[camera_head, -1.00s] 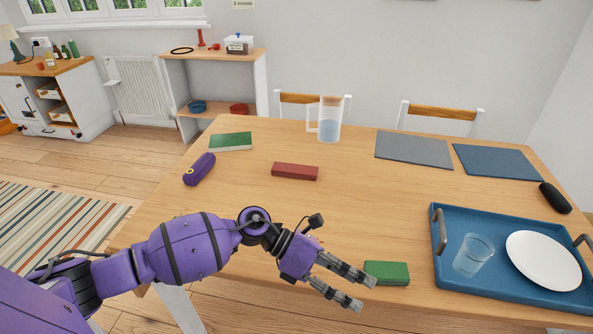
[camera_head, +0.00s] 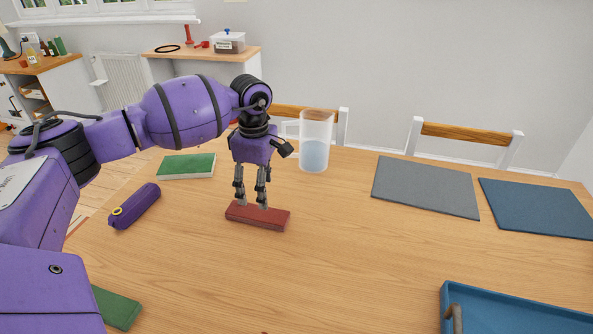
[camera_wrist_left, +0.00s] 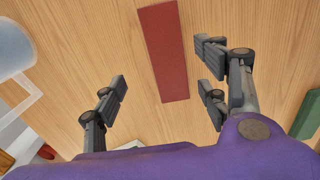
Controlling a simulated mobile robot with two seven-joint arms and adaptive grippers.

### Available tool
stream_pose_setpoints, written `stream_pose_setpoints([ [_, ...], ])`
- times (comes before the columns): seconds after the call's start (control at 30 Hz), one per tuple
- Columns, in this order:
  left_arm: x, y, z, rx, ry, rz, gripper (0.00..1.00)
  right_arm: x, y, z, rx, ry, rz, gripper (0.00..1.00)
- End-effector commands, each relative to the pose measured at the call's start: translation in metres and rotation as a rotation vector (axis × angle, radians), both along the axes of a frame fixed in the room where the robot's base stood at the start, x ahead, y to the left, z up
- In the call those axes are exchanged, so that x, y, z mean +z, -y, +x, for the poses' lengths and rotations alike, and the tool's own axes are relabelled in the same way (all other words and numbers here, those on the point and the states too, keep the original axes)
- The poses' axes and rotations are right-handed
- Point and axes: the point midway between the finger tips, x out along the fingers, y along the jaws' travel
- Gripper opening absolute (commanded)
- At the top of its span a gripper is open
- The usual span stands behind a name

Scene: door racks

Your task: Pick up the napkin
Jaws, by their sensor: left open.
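A flat red rectangular piece (camera_head: 262,216), which could be a folded napkin, lies on the wooden table. My left gripper (camera_head: 251,204) points down over it, with its fingers open. In the left wrist view the red piece (camera_wrist_left: 163,50) runs lengthwise between the two spread fingers (camera_wrist_left: 163,80). I cannot tell whether the fingertips touch it. A flat green piece (camera_head: 117,307) lies at the front left, partly hidden by my arm; it could be another napkin. My right gripper is not in view.
A green book (camera_head: 187,166) and a purple case (camera_head: 134,206) lie left of the gripper. Grey (camera_head: 425,187) and blue (camera_head: 535,208) mats lie right, a blue tray (camera_head: 520,305) at lower right. The table's middle is clear.

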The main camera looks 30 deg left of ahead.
Motion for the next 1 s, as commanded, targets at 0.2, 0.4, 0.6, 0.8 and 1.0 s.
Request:
stream_pose_setpoints([
  [0.2,-0.023,0.000,-0.002,0.000,-0.003,-0.001,0.67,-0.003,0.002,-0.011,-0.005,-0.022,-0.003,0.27],
  [0.4,-0.042,-0.003,-0.006,0.002,-0.004,-0.001,0.67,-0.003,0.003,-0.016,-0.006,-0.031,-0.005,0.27],
  [0.6,-0.071,-0.004,-0.008,0.002,-0.004,-0.002,0.67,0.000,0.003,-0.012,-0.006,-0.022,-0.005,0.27],
  [0.8,-0.075,-0.004,-0.007,0.001,-0.001,-0.001,0.67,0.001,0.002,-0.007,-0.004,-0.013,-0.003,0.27],
  [1.0,-0.075,-0.004,-0.007,0.001,-0.001,-0.001,0.49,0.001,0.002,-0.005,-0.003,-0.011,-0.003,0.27],
])
